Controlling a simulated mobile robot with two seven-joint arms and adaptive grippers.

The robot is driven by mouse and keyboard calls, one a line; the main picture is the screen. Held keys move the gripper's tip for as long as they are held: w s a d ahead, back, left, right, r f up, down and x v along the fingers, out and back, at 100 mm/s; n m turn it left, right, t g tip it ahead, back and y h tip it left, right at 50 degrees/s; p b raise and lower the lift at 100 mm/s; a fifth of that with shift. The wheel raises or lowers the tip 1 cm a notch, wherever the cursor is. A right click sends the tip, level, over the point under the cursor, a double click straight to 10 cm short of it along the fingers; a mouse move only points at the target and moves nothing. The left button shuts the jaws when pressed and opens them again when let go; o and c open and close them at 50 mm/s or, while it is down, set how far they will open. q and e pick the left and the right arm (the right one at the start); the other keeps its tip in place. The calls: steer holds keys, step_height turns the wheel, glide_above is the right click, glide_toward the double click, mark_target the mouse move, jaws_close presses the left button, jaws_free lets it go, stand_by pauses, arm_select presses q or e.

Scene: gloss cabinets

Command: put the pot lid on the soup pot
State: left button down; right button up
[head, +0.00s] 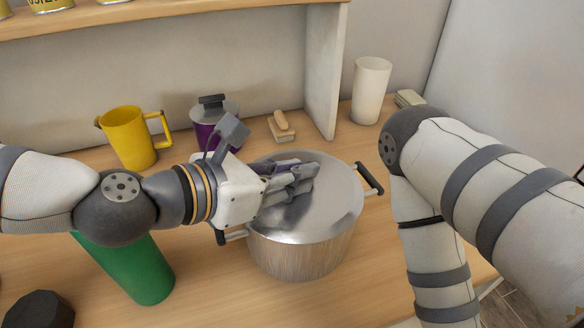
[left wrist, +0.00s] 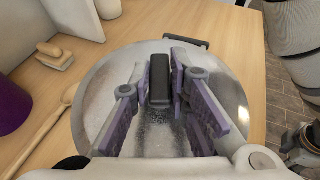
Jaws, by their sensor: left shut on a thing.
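The soup pot (head: 300,258) is a large silver pot with dark side handles, standing on the wooden counter in the head view. The pot lid (head: 335,195) is a shiny silver disc lying over the pot's mouth; it looks level with the rim, but I cannot tell whether it is fully seated. My left gripper (head: 298,182) is above the lid, shut on its handle. In the left wrist view the dark lid handle (left wrist: 158,82) stands between the fingers, with the lid (left wrist: 100,85) spread below. My right gripper is out of view; only the right arm shows.
A yellow pitcher (head: 130,138), a purple lidded canister (head: 204,138) and a wooden-handled brush (head: 281,128) stand behind the pot. A white cup (head: 370,90) is at the back right. A green cylinder (head: 128,268) stands at the left, under my left arm.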

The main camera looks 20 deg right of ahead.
arm_select(q)
steer(key=c, duration=1.4)
jaws_free()
steer(key=shift+c, duration=0.2)
steer(key=shift+f, duration=0.1)
steer(key=v, duration=1.2)
